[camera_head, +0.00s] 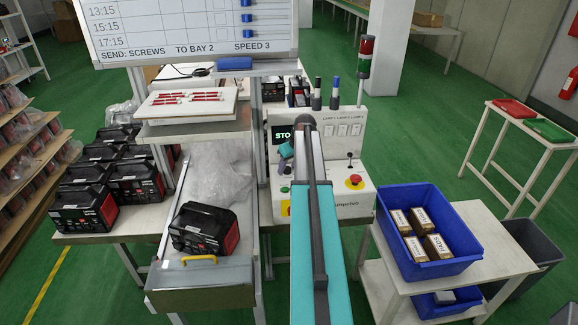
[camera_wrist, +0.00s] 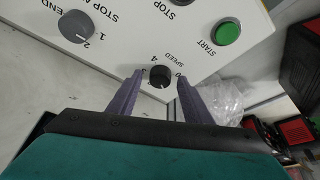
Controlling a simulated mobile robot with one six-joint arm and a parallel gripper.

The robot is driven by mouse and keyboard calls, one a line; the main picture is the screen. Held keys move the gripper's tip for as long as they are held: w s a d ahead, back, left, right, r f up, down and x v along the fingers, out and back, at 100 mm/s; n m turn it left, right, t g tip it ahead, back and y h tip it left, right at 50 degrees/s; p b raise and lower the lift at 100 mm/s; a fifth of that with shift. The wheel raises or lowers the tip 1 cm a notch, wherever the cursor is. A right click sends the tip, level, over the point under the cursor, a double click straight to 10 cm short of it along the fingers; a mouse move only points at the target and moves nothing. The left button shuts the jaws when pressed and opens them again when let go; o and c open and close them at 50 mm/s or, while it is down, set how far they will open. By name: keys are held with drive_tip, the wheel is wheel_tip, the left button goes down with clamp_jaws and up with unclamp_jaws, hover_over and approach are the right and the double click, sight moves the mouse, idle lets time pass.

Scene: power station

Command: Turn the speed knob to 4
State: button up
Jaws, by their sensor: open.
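The speed knob (camera_wrist: 159,76) is a small black round knob on the white control panel (camera_wrist: 190,45), with SPEED printed beside it. The figures 4, 3 and 0 show around it; its pointer setting is too small to read surely. My gripper (camera_wrist: 159,80) is open, one purple finger on each side of the knob, with a gap visible on both sides. I cannot tell how far the fingertips are from the panel. In the head view the control panel (camera_head: 350,205) stands behind my arm, which hides the knob.
A larger grey dial (camera_wrist: 77,27) and a green START button (camera_wrist: 229,32) share the panel. A red emergency stop (camera_head: 354,181) is right of my arm. A board (camera_head: 190,30) says SPEED 3. A blue crate (camera_head: 460,268) stands right.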

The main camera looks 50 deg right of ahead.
drive_tip(key=c, duration=1)
drive_tip(key=shift+d, duration=0.2)
drive_tip(key=shift+c, duration=0.2)
drive_tip(key=shift+a, duration=0.15)
